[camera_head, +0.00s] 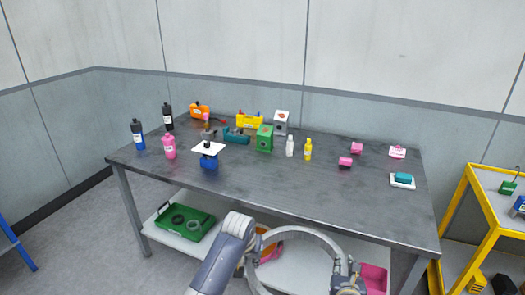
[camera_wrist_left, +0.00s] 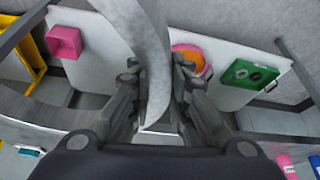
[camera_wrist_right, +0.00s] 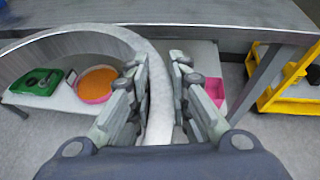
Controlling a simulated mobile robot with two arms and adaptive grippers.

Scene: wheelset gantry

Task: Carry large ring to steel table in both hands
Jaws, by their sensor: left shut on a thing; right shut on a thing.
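The large ring (camera_head: 312,234) is a pale grey metal hoop, held in front of the near edge of the steel table (camera_head: 290,192). My left gripper (camera_head: 250,262) is shut on its left side, and my right gripper (camera_head: 346,274) is shut on its right side. In the left wrist view the ring's curved band (camera_wrist_left: 157,70) passes between the fingers (camera_wrist_left: 157,72). In the right wrist view the band (camera_wrist_right: 158,100) also runs between the fingers (camera_wrist_right: 161,68). The ring's lower part is cut off in the head view.
The tabletop carries several bottles, a green block (camera_head: 264,138), a white card (camera_head: 209,148) and pink pieces (camera_head: 345,161), mostly toward the back. Its front middle is clear. A lower shelf holds a green tray (camera_head: 205,229) and a pink bin (camera_head: 374,277). A yellow-framed cart (camera_head: 467,205) stands at right.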

